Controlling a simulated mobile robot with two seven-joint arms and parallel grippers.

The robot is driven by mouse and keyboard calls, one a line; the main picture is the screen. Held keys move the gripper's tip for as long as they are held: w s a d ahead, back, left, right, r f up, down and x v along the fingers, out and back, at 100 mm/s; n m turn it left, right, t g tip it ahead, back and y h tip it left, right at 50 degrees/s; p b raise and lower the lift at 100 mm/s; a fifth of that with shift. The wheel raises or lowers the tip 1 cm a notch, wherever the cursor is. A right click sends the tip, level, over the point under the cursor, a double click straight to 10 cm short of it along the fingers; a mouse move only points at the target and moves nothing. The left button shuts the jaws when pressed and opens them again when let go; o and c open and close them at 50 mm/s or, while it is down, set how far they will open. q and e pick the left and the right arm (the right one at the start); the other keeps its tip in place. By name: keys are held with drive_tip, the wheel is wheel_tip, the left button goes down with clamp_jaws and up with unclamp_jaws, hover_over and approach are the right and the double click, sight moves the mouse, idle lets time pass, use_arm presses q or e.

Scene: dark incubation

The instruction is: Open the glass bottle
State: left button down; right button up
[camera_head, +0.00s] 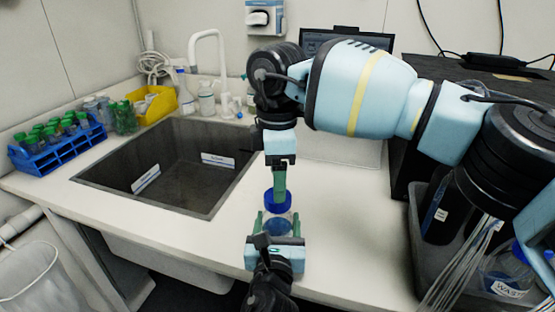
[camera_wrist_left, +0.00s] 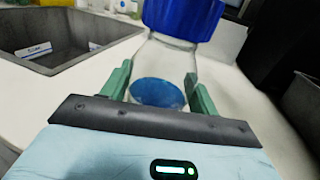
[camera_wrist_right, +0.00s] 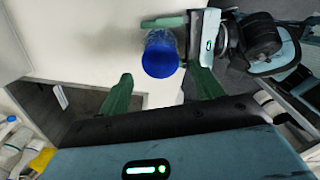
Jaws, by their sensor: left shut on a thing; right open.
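The glass bottle (camera_head: 279,217) is clear with blue contents and stands upright at the counter's front, right of the sink. Its blue cap (camera_head: 277,201) is on; the cap also shows in the right wrist view (camera_wrist_right: 160,58) and at the top of the left wrist view (camera_wrist_left: 185,14). My left gripper (camera_head: 277,222) is shut around the bottle's body, a green finger on each side; its fingers also show in the left wrist view (camera_wrist_left: 158,90). My right gripper (camera_head: 279,184) is above the cap, pointing down. In the right wrist view its fingers (camera_wrist_right: 165,88) are wide apart with nothing between their tips.
The sink (camera_head: 165,165) lies left of the bottle. A blue rack (camera_head: 60,145) of green-capped tubes and a yellow bin (camera_head: 155,104) are farther left. A grey bin (camera_head: 425,250) with bottles is at right. The counter (camera_head: 345,215) right of the bottle is clear.

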use_arm(q)
drive_tip(key=shift+f, duration=0.1)
use_arm(e)
drive_tip(key=shift+f, duration=2.2)
